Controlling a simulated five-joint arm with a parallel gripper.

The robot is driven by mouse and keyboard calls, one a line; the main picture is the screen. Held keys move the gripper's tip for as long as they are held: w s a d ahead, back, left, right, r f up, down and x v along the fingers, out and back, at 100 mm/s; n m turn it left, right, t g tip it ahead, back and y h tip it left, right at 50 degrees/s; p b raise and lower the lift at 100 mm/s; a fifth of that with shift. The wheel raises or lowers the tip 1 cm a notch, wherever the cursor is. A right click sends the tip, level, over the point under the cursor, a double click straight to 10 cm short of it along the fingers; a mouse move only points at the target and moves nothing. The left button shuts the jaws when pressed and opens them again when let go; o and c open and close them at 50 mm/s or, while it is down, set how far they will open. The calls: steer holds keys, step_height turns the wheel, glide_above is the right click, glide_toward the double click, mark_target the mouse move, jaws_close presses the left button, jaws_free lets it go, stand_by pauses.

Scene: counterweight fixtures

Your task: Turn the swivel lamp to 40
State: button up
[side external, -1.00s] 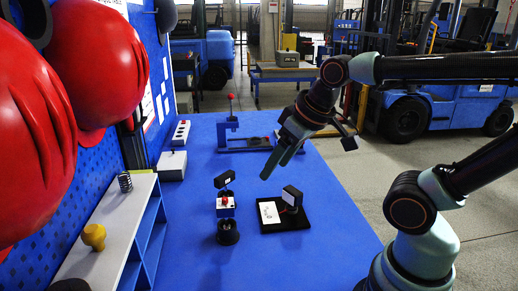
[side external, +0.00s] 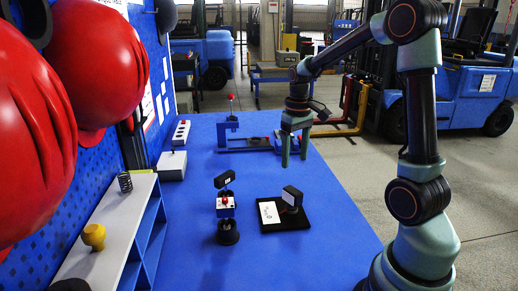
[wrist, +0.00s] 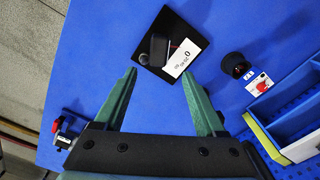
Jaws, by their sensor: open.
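The swivel lamp is a black boxy head (side external: 291,196) on a black base plate (side external: 291,226) with a white marked card (side external: 269,212). In the wrist view the lamp head (wrist: 158,47) lies beside the card (wrist: 186,58), where a large 0 shows; the other marks are too small to read. A small red mark shows between head and card. My gripper (side external: 294,162) is open and empty, pointing down above the blue table, behind the lamp in the side view. In the wrist view the fingertips (wrist: 158,73) lie apart, just short of the base plate.
A small box with a red knob (side external: 225,203) and a black head stands left of the lamp, with a round black base (side external: 228,232) in front. A blue fixture (side external: 229,133) stands at the back. A white shelf (side external: 115,225) lines the left. Table front is clear.

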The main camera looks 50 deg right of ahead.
mark_target(293, 190)
step_height(293, 190, down, 12)
steer(key=shift+d+f, duration=0.15)
steer(key=shift+f, duration=0.05)
stand_by(0.4)
steer(key=shift+c, duration=0.3)
jaws_close()
steer(key=shift+m, duration=0.4)
steer(key=m, duration=0.3)
steer(key=shift+r, duration=0.1)
steer(key=shift+m, duration=2)
